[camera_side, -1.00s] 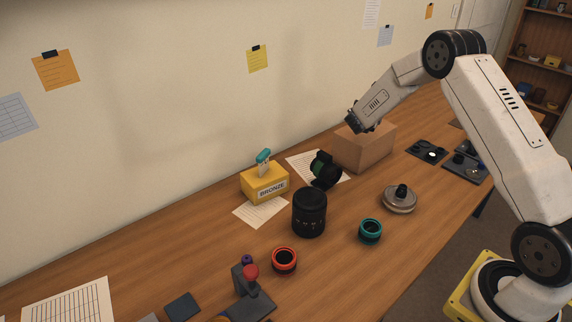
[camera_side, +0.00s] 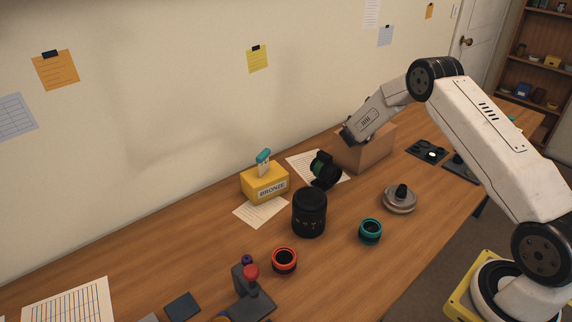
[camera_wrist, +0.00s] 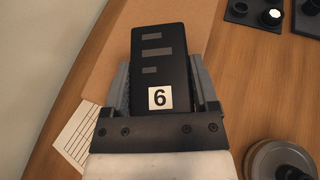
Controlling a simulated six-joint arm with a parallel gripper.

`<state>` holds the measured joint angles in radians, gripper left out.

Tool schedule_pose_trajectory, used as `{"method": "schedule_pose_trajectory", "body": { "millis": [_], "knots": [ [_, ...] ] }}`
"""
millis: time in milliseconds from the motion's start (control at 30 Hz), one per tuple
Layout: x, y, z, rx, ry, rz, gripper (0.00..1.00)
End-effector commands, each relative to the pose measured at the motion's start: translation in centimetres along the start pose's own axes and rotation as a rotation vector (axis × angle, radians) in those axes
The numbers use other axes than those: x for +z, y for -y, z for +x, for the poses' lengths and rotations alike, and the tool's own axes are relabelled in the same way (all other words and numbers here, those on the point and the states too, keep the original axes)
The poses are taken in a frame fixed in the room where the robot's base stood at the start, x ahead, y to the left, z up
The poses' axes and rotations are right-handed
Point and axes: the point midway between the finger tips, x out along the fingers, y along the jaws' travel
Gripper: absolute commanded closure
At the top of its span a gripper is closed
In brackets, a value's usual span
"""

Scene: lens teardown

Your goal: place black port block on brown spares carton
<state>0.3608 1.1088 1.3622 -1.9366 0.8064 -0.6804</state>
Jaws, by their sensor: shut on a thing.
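My gripper (camera_wrist: 160,78) is shut on the black port block (camera_wrist: 160,58), a flat dark block with grey marks and a white label reading 6. In the side view my gripper (camera_side: 347,134) is low at the left part of the brown spares carton (camera_side: 370,153); the block is hidden there. In the wrist view the carton's plain brown top (camera_wrist: 105,70) shows behind the block. I cannot tell whether the block touches the carton.
A black ring-shaped part (camera_side: 324,171) stands just left of the carton. A silver disc part (camera_side: 399,200), black lens barrel (camera_side: 309,212), teal ring (camera_side: 370,231) and yellow BRONZE box (camera_side: 264,184) stand nearer. Dark trays (camera_side: 428,152) lie to the right.

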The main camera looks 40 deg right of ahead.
Motion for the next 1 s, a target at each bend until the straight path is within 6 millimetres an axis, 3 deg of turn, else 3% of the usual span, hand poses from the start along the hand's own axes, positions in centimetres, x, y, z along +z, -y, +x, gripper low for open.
{"method": "schedule_pose_trajectory", "body": {
  "millis": [467, 500, 567, 1000],
  "knots": [
    [-0.47, -0.03, 0.21, 0.001, 0.002, 0.000, 0.87],
    [-0.56, -0.02, 0.24, 0.001, 0.001, 0.000, 0.21],
    [-0.53, -0.02, 0.22, 0.001, 0.002, 0.000, 0.02],
    [-0.17, -0.03, -0.04, 0.001, 0.002, 0.001, 0.00]
  ]
}}
